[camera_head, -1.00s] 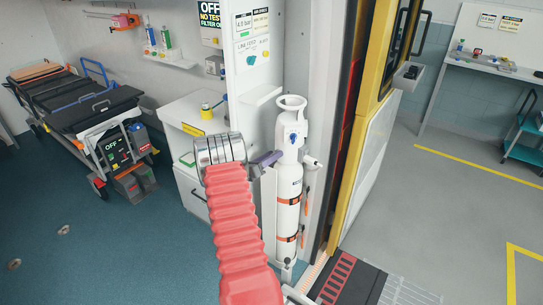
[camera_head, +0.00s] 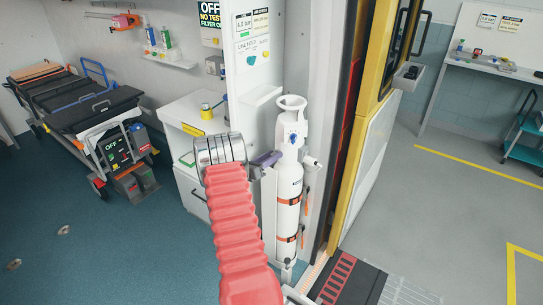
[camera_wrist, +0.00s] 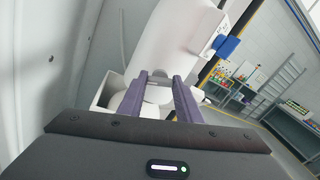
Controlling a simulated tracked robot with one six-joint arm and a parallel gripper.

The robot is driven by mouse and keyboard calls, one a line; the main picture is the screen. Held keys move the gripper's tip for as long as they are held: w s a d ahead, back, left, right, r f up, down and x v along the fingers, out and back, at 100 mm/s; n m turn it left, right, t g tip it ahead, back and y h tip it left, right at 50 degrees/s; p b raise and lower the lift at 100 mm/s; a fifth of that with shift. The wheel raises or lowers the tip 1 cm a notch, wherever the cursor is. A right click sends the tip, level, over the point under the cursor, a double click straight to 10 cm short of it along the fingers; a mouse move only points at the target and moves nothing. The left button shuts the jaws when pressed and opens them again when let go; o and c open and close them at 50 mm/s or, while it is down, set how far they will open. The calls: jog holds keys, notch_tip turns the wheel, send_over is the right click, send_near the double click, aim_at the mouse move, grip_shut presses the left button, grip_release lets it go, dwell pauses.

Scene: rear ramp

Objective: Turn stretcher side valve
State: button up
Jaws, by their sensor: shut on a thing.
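A white gas cylinder (camera_head: 289,185) stands upright in a holder against the wall end, with orange straps and a blue part near its top. My gripper (camera_head: 268,158), with purple fingers, reaches the cylinder's left side just below its neck. In the wrist view, the two fingers (camera_wrist: 160,88) are shut on a small light-coloured valve part (camera_wrist: 158,84) at the white body. The fingers hide most of this part, so its exact shape is unclear.
A white cabinet (camera_head: 187,128) is left of my gripper. A wall panel (camera_head: 251,35) with a bar reading is above it. A yellow door frame (camera_head: 352,160) and a ramp edge (camera_head: 335,285) lie right. The blue floor (camera_head: 110,240) at left is mostly clear.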

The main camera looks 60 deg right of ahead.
jog(key=m, duration=2.2)
jog(key=shift+w+r, duration=0.15)
dwell(0.4)
jog(key=o, duration=1)
jog(key=shift+o, duration=0.2)
jog(key=shift+a, duration=0.1)
jog(key=v, duration=1.3)
jog(key=shift+a, duration=0.3)
